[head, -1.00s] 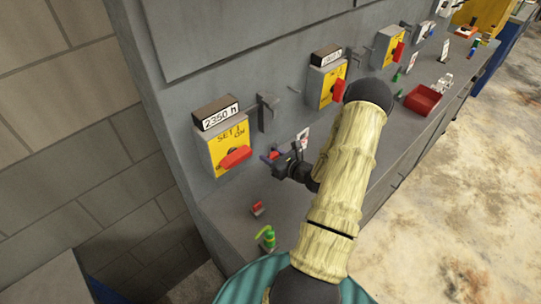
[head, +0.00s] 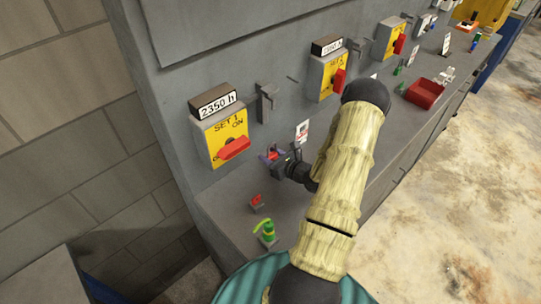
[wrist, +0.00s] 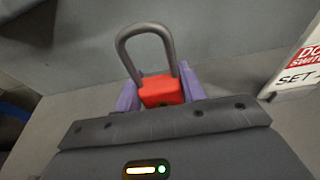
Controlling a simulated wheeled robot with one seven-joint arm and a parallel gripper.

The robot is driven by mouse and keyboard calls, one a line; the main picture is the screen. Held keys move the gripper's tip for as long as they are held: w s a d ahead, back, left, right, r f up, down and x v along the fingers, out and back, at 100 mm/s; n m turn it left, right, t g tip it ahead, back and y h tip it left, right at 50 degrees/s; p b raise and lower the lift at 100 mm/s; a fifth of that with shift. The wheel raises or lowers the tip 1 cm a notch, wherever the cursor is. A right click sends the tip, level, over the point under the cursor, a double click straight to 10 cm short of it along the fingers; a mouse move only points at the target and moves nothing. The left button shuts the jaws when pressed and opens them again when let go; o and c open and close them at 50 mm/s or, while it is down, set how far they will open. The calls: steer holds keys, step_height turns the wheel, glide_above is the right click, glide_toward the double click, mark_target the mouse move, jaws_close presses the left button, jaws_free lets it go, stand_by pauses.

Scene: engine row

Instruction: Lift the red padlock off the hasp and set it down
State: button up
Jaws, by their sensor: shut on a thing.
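The red padlock (wrist: 160,92) is between the purple fingers of my gripper (wrist: 160,88) in the wrist view. The fingers are shut on its body. Its grey shackle points up and nothing passes through it. In the head view my gripper (head: 271,155) is low in front of the grey panel, below and apart from the grey hasp (head: 266,103) on the wall. The padlock is mostly covered there. I cannot tell whether the padlock touches the ledge (head: 232,212).
A yellow switch box with a red handle (head: 233,148) is left of my gripper. A white tag (head: 302,132) stands close to its right. A small red item (head: 256,202) and a green item (head: 267,232) are on the near ledge. A red tray (head: 425,93) sits farther right.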

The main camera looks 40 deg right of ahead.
steer(key=shift+f+b, duration=0.55)
steer(key=shift+f, duration=0.25)
steer(key=o, duration=1.2)
steer(key=b+v, duration=0.3)
steer(key=v, duration=1.4)
steer(key=shift+s+b, duration=0.2)
steer(key=shift+b, duration=0.2)
steer(key=shift+f, duration=0.1)
